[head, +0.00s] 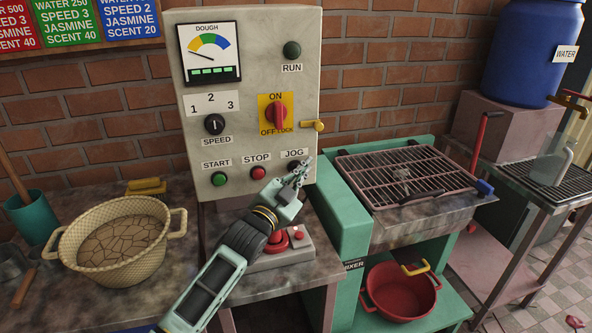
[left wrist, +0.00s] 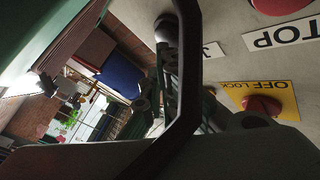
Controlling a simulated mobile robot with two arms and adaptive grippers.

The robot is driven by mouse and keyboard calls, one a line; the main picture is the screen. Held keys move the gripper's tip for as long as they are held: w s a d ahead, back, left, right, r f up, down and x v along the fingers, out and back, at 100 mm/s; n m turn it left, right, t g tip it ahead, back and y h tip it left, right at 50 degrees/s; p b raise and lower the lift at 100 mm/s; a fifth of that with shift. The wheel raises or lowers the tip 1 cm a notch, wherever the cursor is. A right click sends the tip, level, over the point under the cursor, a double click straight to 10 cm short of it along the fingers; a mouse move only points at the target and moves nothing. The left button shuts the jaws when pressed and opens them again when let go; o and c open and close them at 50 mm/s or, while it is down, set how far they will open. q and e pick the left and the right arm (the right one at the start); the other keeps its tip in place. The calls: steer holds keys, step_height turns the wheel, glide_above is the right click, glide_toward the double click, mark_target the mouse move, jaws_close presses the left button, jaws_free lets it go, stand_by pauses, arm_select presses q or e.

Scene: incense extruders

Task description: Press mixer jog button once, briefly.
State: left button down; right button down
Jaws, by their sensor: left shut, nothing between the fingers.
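The grey control panel (head: 247,140) has a JOG label (head: 294,153) at its lower right. The black jog button (head: 294,166) sits just under that label and is partly covered by my left gripper (head: 302,168). The gripper is shut and empty, its fingertips in front of or against the button; I cannot tell whether they touch it. In the left wrist view the dark button (left wrist: 165,28) stands out from the panel close to the fingers, with part of its label (left wrist: 213,49) beside it. My right gripper is not in view.
The green START button (head: 219,179) and red STOP button (head: 258,172) are left of the gripper. A red ON/OFF knob (head: 276,114) is above. A base with a red button (head: 299,237) lies below my left arm. A grill rack (head: 405,172) stands at right.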

arm_select(q)
steer(key=shift+w+a, duration=0.1)
steer(key=shift+w, duration=0.15)
steer(key=shift+w+a, duration=0.1)
steer(key=shift+w, duration=0.15)
stand_by(1.8)
steer(key=shift+s, duration=0.1)
steer(key=shift+s+d+p, duration=0.35)
steer(key=shift+s+p, duration=0.1)
steer(key=shift+s, duration=0.35)
steer(key=s+p, duration=0.1)
steer(key=s+d+p, duration=0.1)
steer(key=s, duration=0.1)
steer(key=s+p, duration=0.1)
steer(key=shift+s+d, duration=0.3)
steer(key=shift+s, duration=0.05)
